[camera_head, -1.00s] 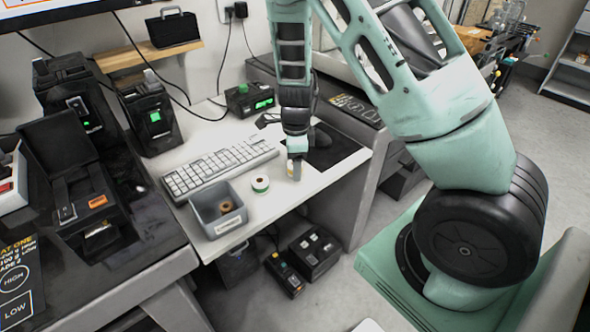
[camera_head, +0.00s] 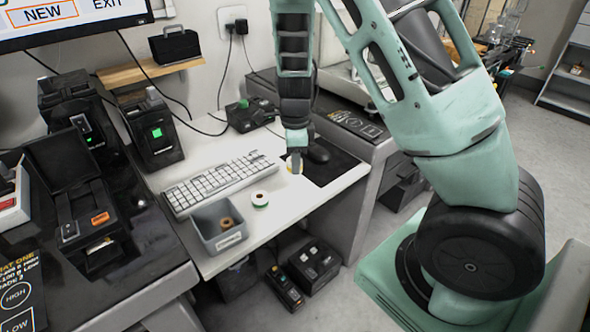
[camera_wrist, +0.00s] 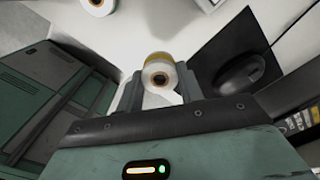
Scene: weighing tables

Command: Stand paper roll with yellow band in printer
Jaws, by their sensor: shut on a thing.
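The paper roll with the yellow band (camera_wrist: 160,62) shows in the wrist view between my fingers, its round end with the brown core facing the camera. In the head view only a small part of the roll (camera_head: 291,169) shows at my gripper. My gripper (camera_head: 294,162) is shut on it, pointing down over the white desk near the black mat. I cannot tell whether the roll touches the desk. A black printer with its lid up (camera_head: 92,225) stands on the dark table at left; I cannot tell whether it is the task's printer.
Another paper roll with a green band (camera_head: 260,199) stands on the desk (camera_head: 262,228). Beside it are a grey bin (camera_head: 220,240) holding a brown core, and a keyboard (camera_head: 221,184). A mouse (camera_head: 318,152) lies behind my gripper. Two black devices with green screens stand back left.

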